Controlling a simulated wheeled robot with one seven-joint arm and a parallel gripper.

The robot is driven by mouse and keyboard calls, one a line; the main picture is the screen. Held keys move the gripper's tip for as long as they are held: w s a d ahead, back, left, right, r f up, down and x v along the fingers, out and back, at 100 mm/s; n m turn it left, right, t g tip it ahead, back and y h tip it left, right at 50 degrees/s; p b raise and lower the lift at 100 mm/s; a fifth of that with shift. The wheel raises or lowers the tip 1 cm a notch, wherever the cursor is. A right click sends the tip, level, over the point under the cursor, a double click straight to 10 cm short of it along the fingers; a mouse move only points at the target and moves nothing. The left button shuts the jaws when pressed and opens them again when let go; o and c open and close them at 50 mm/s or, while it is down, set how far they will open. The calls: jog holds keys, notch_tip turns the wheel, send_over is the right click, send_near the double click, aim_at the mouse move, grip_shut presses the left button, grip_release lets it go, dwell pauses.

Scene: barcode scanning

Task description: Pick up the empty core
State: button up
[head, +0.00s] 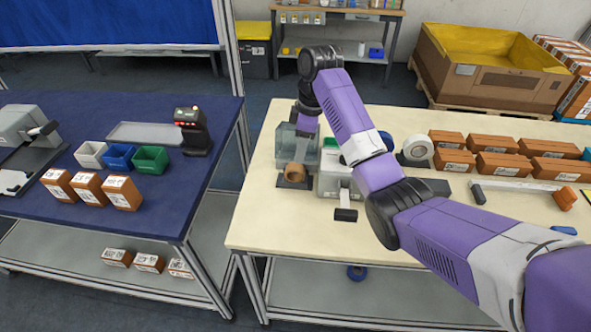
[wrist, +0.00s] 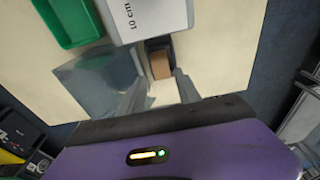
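The empty core (head: 295,173) is a brown cardboard ring on a small dark holder near the left front of the cream table. In the wrist view it shows as a brown piece (wrist: 160,66) just beyond my fingertips. My gripper (wrist: 162,85) is open, its two grey fingers apart with the core ahead of the gap. In the head view my arm reaches down from above behind the core, and the fingers are mostly hidden by a grey see-through housing (head: 308,150). Whether the fingers touch the core cannot be told.
A white-grey device (head: 335,178) stands close on the right of the core. A tape roll (head: 414,151) and several brown boxes (head: 497,163) stand farther right. A green tray (wrist: 70,22) and a block marked 10 cm (wrist: 155,18) show in the wrist view.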

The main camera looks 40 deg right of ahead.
aim_at(295, 166)
notch_tip(295, 166, down, 2)
jog(key=shift+a, duration=0.1)
jog(key=shift+w+a+f+p, duration=0.15)
jog(key=shift+w+f+p, duration=0.05)
jog(key=shift+f, duration=0.7)
jog(key=shift+w+a+f+p, duration=0.15)
jog(key=shift+f, duration=0.7)
jog(key=shift+w+a+f+p, duration=0.15)
jog(key=shift+w+f+p, duration=0.05)
jog(key=shift+f, duration=0.7)
grip_shut()
